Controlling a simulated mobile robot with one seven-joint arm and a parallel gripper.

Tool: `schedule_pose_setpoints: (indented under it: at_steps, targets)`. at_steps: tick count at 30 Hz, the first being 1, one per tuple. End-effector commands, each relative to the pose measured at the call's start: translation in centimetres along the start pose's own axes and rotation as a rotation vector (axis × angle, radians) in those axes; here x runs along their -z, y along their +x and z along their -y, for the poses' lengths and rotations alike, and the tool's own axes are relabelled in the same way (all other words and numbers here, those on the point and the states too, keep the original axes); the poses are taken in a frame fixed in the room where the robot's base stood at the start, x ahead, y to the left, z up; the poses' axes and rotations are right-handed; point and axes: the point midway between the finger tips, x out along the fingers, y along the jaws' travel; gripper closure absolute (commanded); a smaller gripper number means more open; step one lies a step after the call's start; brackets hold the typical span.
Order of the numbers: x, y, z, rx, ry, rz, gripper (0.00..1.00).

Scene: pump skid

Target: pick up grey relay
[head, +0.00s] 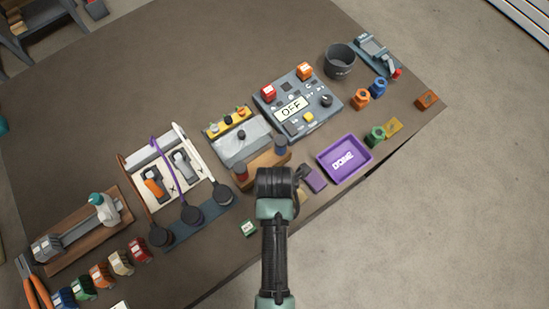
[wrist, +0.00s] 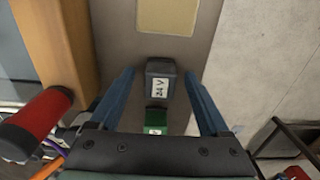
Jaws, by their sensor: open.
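The grey relay (wrist: 160,80) is a dark grey block with a white "24 V" label. In the wrist view it lies on the table between my two blue fingers. My gripper (wrist: 159,75) is open and points down over it, with a visible gap on each side. I cannot tell how far above the relay the fingertips are. In the head view my arm hides the relay and the fingertips.
A green block (wrist: 155,119) lies close to the relay; it also shows in the head view (head: 249,228). A wooden block (wrist: 62,38) with a red cylinder (wrist: 42,118) stands left. A tan piece (wrist: 167,16) lies ahead. The table edge runs close on the right.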

Motion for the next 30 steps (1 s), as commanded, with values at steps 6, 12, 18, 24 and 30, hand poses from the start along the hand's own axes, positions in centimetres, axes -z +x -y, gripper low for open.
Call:
schedule_pose_setpoints:
  at_steps: [6,12,18,24,30]
  targets:
    - [-0.02,0.95,-0.01,-0.002,0.0,0.001,0.2]
    - [-0.01,0.92,0.0,-0.001,0.0,0.001,0.33]
    - [-0.01,0.9,0.01,-0.001,0.0,0.001,0.69]
    - [-0.01,0.89,0.01,-0.001,0.0,0.001,1.0]
    - [-0.01,0.8,0.0,-0.002,0.0,0.001,1.0]
